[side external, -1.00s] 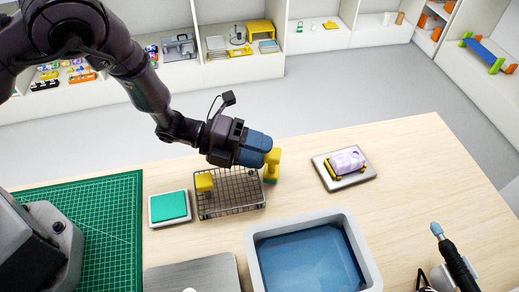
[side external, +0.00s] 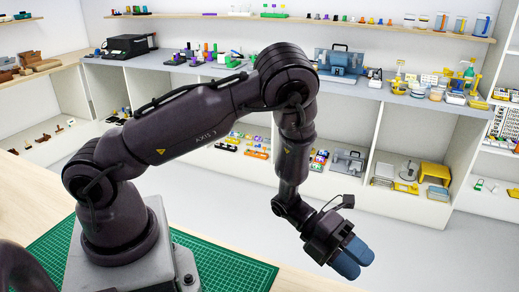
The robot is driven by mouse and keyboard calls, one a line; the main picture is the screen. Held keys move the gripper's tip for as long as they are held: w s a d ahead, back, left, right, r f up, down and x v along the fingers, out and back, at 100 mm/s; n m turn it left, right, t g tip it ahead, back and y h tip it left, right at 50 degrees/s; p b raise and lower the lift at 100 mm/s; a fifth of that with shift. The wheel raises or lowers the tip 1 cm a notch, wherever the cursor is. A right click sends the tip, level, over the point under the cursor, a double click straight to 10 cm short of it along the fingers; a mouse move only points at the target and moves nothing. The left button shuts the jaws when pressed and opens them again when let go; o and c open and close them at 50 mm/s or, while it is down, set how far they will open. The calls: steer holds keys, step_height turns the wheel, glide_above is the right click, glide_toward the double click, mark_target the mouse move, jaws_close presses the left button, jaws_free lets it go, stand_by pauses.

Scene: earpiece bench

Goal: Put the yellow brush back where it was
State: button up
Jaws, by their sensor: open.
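My gripper (side external: 354,262) is at the lower right of the side external view, pointing down and to the right. Its two blue fingers are parted, and I see nothing between them. The yellow brush cannot be made out in this view. The part of the bench below my gripper lies outside the picture, so the brush's place is hidden too.
A green cutting mat (side external: 235,268) lies on the wooden bench (side external: 302,282) around my base. Behind are white shelves with a grey case (side external: 346,164), a yellow stand (side external: 433,173) and many small items. Pale floor (side external: 400,240) lies between bench and shelves.

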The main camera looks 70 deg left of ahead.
steer(key=w+a+r+n+t+y, duration=0.3)
steer(key=a+r+n+y, duration=0.25)
steer(key=r, duration=0.25)
steer(key=w+a+r+n+t+y, duration=0.2)
steer(key=w+a+r+n+y, duration=0.15)
steer(key=r+n, duration=0.4)
steer(key=s+a+r+n+g+y, duration=0.1)
steer(key=s+a+r+n+y, duration=0.3)
steer(key=s+a+r+n, duration=0.3)
steer(key=s+r+n+g, duration=0.3)
steer(key=s+n, duration=0.7)
steer(key=s, duration=0.8)
steer(key=shift+d+r+n+g, duration=0.15)
steer(key=shift+d+n+g, duration=0.3)
steer(key=shift+g, duration=0.55)
